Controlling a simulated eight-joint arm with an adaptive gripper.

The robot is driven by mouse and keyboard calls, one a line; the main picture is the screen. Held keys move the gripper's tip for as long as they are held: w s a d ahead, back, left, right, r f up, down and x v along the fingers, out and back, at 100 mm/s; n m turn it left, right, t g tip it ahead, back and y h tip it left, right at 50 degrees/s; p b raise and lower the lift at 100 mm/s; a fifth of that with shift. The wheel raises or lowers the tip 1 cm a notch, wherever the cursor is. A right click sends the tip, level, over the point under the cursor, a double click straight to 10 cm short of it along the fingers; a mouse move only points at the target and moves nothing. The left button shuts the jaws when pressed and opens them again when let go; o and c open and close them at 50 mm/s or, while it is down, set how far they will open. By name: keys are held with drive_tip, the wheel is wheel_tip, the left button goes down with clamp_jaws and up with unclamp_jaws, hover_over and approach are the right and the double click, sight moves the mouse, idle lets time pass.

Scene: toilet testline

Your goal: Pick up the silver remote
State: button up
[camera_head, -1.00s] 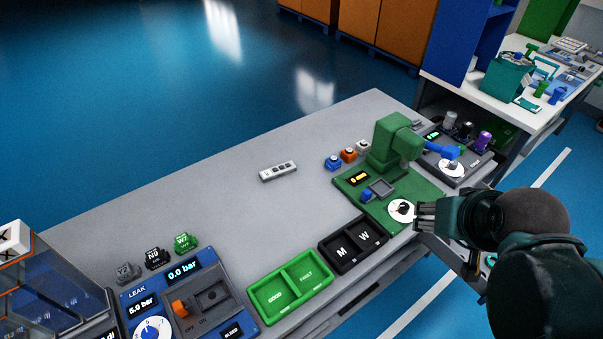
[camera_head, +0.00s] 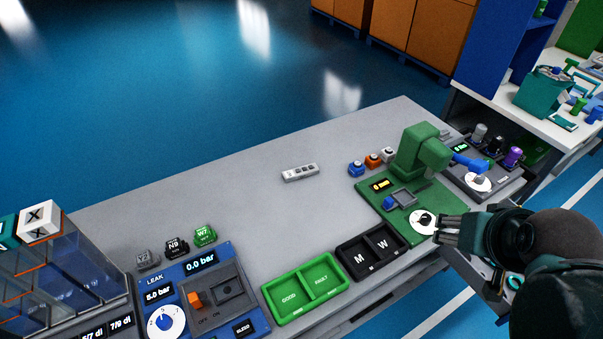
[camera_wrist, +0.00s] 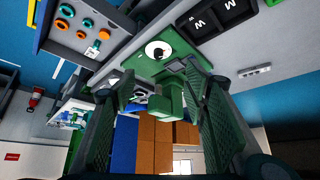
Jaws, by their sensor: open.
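The silver remote (camera_head: 300,172) is a small light-grey bar with darker buttons. It lies flat on the grey bench top (camera_head: 240,185), near its far edge, with clear surface around it. In the wrist view a light bar with dark marks (camera_wrist: 254,70) looks like the same remote, beyond the right finger. My gripper (camera_head: 440,230) is at the front right of the bench, by the white dial of the green station, well to the right of and nearer than the remote. In the wrist view my gripper (camera_wrist: 155,100) has its fingers spread, with nothing held between them.
The green press station (camera_head: 420,150) stands right of the remote, with several small coloured blocks beside it. The black M/W tray (camera_head: 370,252) and green GOOD/FAULT tray (camera_head: 305,287) line the front edge. A blue leak tester (camera_head: 205,295) stands left. The middle is clear.

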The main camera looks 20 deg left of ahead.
drive_tip(key=shift+w+r, duration=0.1)
idle(0.3)
drive_tip(key=w+a+r+n+g+p, duration=0.2)
drive_tip(key=w+a+n+g+p, duration=0.15)
drive_tip(key=w+a+n, duration=1.35)
drive_tip(key=w+a+f+n+g+p, duration=0.1)
drive_tip(key=w+a+f+n, duration=0.2)
drive_tip(key=a, duration=0.6)
drive_tip(key=w+a+f+n+h+p, duration=0.1)
drive_tip(key=w+a+f+n, duration=0.1)
drive_tip(key=w+a+f, duration=0.5)
drive_tip(key=w+a+f+n+g, duration=0.1)
drive_tip(key=w+a+f+n, duration=0.2)
drive_tip(key=a+f, duration=0.6)
drive_tip(key=shift+w+a+n+g+p, duration=0.2)
drive_tip(key=shift+w+a, duration=0.35)
drive_tip(key=shift+a, duration=0.4)
drive_tip(key=shift+w+a+n+g+p, duration=0.1)
drive_tip(key=shift+w+a+g+p, duration=0.1)
drive_tip(key=shift+w+a, duration=0.5)
drive_tip(key=shift+s+a, duration=0.2)
